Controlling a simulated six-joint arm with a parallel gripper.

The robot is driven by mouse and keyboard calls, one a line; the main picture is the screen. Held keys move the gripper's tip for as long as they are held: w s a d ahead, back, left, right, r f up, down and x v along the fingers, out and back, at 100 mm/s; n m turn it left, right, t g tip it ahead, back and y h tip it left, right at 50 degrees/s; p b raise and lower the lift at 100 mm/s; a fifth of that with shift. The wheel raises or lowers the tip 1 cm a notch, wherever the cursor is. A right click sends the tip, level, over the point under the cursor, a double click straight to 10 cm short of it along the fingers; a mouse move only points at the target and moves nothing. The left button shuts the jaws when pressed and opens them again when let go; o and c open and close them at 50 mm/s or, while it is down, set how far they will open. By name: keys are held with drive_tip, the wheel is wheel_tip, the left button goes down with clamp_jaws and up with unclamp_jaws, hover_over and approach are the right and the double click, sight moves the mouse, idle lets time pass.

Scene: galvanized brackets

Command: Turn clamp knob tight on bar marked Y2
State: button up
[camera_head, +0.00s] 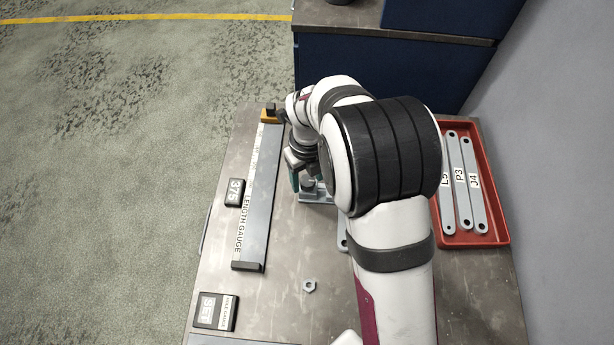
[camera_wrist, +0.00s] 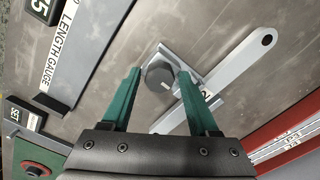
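A grey clamp knob (camera_wrist: 159,76) sits on a metal clamp (camera_wrist: 182,62) in the wrist view. A grey bar (camera_wrist: 242,62) with a hole at its far end runs diagonally through the clamp. Its label (camera_wrist: 207,96) is partly hidden by a finger; only a "2" reads. My gripper (camera_wrist: 159,72) has its teal fingers spread, one on each side of the knob, with gaps visible; their height over it is unclear. In the head view the gripper (camera_head: 297,178) is beside the knob (camera_head: 309,186), and my arm hides most of the bar.
A length gauge (camera_head: 260,205) lies left of the clamp, beside a "375" block (camera_head: 234,191). A "SET" block (camera_head: 213,311) and a nut (camera_head: 309,286) are nearer the front. A red tray (camera_head: 476,241) at the right holds bars marked L5, P3 and J4. The front middle has bare table.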

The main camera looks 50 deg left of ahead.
drive_tip(key=shift+o, duration=0.3)
drive_tip(key=n, duration=1.2)
drive_tip(key=shift+n, duration=0.4)
drive_tip(key=n, duration=0.5)
clamp_jaws()
